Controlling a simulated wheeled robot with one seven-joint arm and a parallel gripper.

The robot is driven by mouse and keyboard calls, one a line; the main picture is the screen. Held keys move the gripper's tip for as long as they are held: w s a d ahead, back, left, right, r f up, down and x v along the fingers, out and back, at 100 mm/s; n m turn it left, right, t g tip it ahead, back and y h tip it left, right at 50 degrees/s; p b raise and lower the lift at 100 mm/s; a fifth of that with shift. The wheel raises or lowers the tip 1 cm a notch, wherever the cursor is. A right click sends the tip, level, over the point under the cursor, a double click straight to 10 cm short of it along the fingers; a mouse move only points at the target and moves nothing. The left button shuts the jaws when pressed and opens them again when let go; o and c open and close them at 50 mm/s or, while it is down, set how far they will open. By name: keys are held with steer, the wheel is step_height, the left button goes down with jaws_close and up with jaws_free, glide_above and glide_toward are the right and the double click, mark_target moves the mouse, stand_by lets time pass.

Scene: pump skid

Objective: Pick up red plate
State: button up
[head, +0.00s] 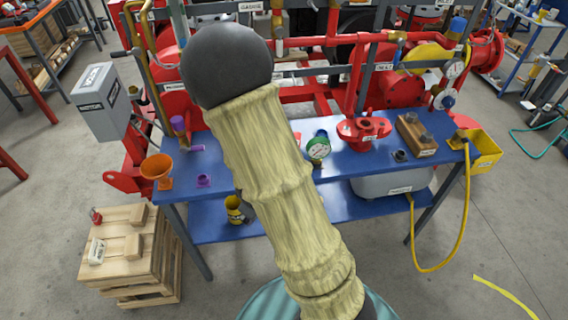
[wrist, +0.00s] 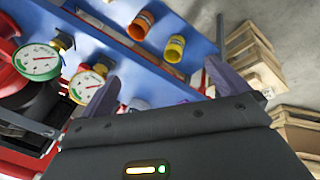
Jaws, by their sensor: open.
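I cannot pick out a red plate for certain. In the head view a small red patch (head: 301,143) shows on the blue bench beside my arm, mostly hidden. A red flanged fitting (head: 364,130) stands on the bench to its right. In the wrist view my gripper (wrist: 162,88) is open, its two fingers spread apart with nothing seen held. A thin red sliver (wrist: 205,82) shows by the right finger, too small to identify. My gripper does not show in the head view, where my arm covers the bench's middle.
The blue bench (head: 226,200) holds an orange funnel (head: 157,170), purple parts, a green-rimmed gauge (head: 318,148) and a wooden block (head: 416,133). A crate (head: 130,265) stands left.

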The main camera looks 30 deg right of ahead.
steer(key=w+d+f+n+t+h+b, duration=0.1)
steer(key=w+d+f+n+t+h, duration=0.1)
steer(key=d+f+n+h, duration=0.35)
steer(key=w+n+t, duration=0.1)
steer(key=n+t, duration=0.2)
steer(key=n, duration=0.2)
steer(key=w+d+n+t+b, duration=0.1)
steer(key=n+t, duration=0.2)
steer(key=n, duration=0.3)
steer(key=w+d+n+t+h+b, duration=0.1)
steer(key=n+t, duration=0.2)
steer(key=n, duration=0.3)
steer(key=shift+d+r, duration=0.1)
steer(key=shift+r, duration=0.3)
steer(key=shift+w, duration=0.1)
steer(key=p+x, duration=0.3)
steer(key=x, duration=0.8)
steer(key=shift+d+r+p, duration=0.15)
steer(key=shift+p, duration=0.15)
steer(key=shift+w+d, duration=0.15)
steer(key=shift+w, duration=0.35)
